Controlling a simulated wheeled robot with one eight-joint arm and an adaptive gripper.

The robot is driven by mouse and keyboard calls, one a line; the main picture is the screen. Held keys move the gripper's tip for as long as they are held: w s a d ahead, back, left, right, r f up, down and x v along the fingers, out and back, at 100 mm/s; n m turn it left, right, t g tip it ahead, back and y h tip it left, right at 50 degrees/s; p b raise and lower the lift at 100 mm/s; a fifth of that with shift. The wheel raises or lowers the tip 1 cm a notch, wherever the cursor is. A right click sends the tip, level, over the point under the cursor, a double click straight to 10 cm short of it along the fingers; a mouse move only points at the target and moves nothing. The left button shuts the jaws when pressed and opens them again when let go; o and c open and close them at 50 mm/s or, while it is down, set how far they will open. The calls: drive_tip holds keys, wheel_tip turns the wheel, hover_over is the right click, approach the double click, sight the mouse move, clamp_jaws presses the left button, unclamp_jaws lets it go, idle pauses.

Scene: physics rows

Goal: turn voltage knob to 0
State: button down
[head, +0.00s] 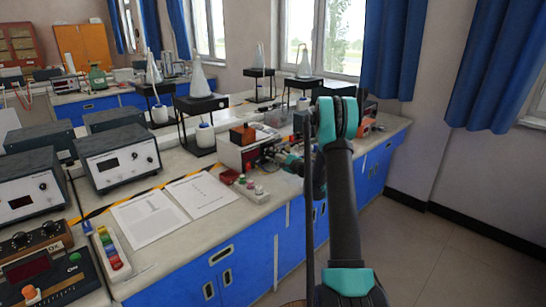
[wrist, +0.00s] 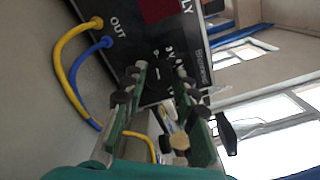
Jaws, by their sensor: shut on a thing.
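The power supply (wrist: 120,60) fills the upper middle of the wrist view, turned sideways, with a dark front panel, white lettering and a dark red display. My gripper (wrist: 159,78) has its two fingertips at this panel, one on each side of the voltage knob. The knob is dark against the dark panel, so its pointer and exact setting cannot be read. White voltage marks show between the fingertips. In the head view my gripper (head: 272,155) reaches left to the equipment on the bench, partly hidden by my arm.
Yellow (wrist: 67,60) and blue (wrist: 84,62) leads plug into the panel beside "OUT". The floor at the right is clear.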

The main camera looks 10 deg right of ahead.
drive_tip(key=c, duration=1.2)
unclamp_jaws()
drive_tip(key=v, duration=1.2)
drive_tip(key=shift+s+a, duration=0.1)
drive_tip(key=s+a+n+g, duration=0.1)
drive_tip(key=s+a, duration=0.1)
drive_tip(key=s+a+r+n+g, duration=0.1)
drive_tip(key=s+a+n, duration=0.1)
drive_tip(key=s, duration=0.1)
drive_tip(key=s+a+r+n+g, duration=0.1)
drive_tip(key=s+a+n, duration=0.1)
drive_tip(key=s, duration=0.1)
drive_tip(key=shift+a+g+h, duration=0.4)
drive_tip(key=s+a+f+n+g+h, duration=0.1)
drive_tip(key=s+f+n+g+h, duration=0.2)
drive_tip(key=s, duration=0.9)
drive_tip(key=s+a+n+g+h, duration=0.1)
drive_tip(key=s+n+g+h, duration=0.3)
drive_tip(key=s, duration=0.8)
drive_tip(key=s+d+f+n+h, duration=0.1)
drive_tip(key=s, duration=0.3)
drive_tip(key=s+d+f+n+h, duration=0.1)
drive_tip(key=s+d+n, duration=0.1)
drive_tip(key=s, duration=0.3)
drive_tip(key=s+d+f+n, duration=0.1)
drive_tip(key=s+d+n, duration=0.1)
drive_tip(key=s, duration=0.2)
drive_tip(key=shift+s+d+f+h, duration=0.15)
drive_tip(key=shift+d+f+h, duration=0.05)
drive_tip(key=shift+f+h, duration=0.2)
